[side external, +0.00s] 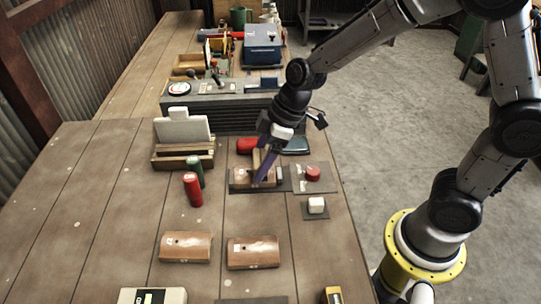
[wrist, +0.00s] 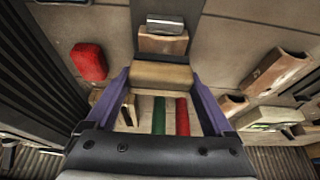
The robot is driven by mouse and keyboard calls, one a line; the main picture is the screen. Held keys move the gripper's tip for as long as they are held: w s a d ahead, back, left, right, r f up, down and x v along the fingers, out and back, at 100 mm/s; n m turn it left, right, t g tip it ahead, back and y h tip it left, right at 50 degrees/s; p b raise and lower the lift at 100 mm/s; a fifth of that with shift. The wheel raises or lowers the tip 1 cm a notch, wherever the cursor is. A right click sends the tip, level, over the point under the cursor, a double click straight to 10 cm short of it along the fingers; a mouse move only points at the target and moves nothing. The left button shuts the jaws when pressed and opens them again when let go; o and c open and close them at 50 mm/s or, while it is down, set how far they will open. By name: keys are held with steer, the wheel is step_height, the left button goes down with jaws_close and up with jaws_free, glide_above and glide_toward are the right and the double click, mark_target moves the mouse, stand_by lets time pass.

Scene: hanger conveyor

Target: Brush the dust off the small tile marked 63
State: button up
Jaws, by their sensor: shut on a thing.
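My gripper (side external: 262,176) is low over a dark mat at the middle right of the table in the side external view. In the wrist view its two purple fingers (wrist: 161,76) are shut on a pale wooden block (wrist: 160,76), which may be a brush. A smaller brown block with a pale top (wrist: 163,41) sits just beyond the held block, on a dark strip. I cannot tell whether the held block touches it. I cannot read the number 63 anywhere, so I cannot tell which thing is the tile, and dust is too small to make out.
Two brown wooden blocks (side external: 186,246) (side external: 253,252) lie nearer. A slotted wooden stand (side external: 183,155) is behind.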

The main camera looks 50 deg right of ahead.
mark_target(275, 170)
steer(key=shift+w+a, duration=1.35)
steer(key=shift+a, duration=0.1)
steer(key=shift+s+d, duration=2.5)
steer(key=shift+d, duration=0.05)
step_height(275, 170, up, 8)
steer(key=shift+r, duration=0.15)
